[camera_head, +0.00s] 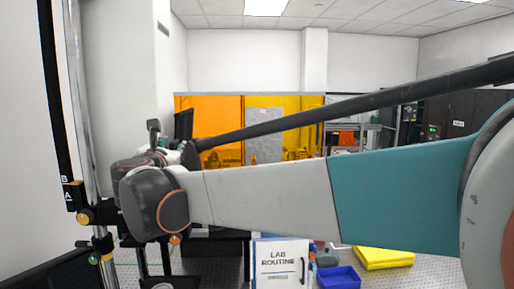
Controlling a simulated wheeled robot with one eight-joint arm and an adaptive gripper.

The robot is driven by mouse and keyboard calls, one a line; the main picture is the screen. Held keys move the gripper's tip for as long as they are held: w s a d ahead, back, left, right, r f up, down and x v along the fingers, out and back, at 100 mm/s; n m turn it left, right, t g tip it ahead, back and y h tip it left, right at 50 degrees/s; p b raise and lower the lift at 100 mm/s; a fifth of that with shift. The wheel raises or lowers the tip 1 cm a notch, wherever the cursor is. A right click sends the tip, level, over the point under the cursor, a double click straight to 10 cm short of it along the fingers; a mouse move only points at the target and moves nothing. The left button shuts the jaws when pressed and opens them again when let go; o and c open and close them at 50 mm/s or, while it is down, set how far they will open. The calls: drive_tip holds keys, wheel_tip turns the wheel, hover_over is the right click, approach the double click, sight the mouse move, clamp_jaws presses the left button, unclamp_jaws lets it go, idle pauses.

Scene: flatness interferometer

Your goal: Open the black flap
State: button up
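My arm reaches across the view from the right to its dark wrist (155,205) at the left. My gripper is mostly hidden behind the wrist. Dark parts stick up just beyond it, but I cannot make out two fingertips or whether they are apart. I cannot surely pick out the black flap. A dark panel (60,274) shows at the bottom left corner, and a dark upright piece (184,124) stands just beyond the wrist. I cannot tell whether either is the flap.
A metal post (78,110) with clamps stands close at the left. A perforated table holds a "LAB ROUTINE" sign (280,262), a blue bin (338,278) and a yellow block (384,258). Orange and yellow screens (208,112) stand behind.

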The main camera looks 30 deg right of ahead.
drive_tip(key=v, duration=0.9)
drive_tip(key=shift+s, duration=0.25)
drive_tip(key=shift+a, duration=0.1)
drive_tip(key=s+d+f+m+g+y+b, duration=0.1)
drive_tip(key=s+d+f+m+g+b, duration=0.25)
drive_tip(key=f, duration=0.65)
drive_tip(key=s+d+f+m+y+b, duration=0.1)
drive_tip(key=s+d+f+m+b, duration=0.1)
drive_tip(key=s+f+m+b, duration=0.65)
drive_tip(key=d+f+m+g+y+b, duration=0.1)
drive_tip(key=d+f+g+b, duration=0.15)
drive_tip(key=f, duration=1.05)
drive_tip(key=s+a+f+m+y+b, duration=0.1)
drive_tip(key=s+f+m+b, duration=0.3)
drive_tip(key=f, duration=0.5)
drive_tip(key=s+a+f+m+g+y+b, duration=0.1)
drive_tip(key=s+a+f+m+y+b, duration=0.1)
drive_tip(key=f, duration=0.7)
drive_tip(key=s+a+f+m+g+y+b, duration=0.1)
drive_tip(key=s+f+m+y+b, duration=0.2)
drive_tip(key=s+f+m+b, duration=0.4)
wheel_tip(320, 180, down, 3)
drive_tip(key=shift+a+r+m+b, duration=0.15)
drive_tip(key=shift+a+m+b, duration=0.3)
drive_tip(key=shift+b, duration=0.6)
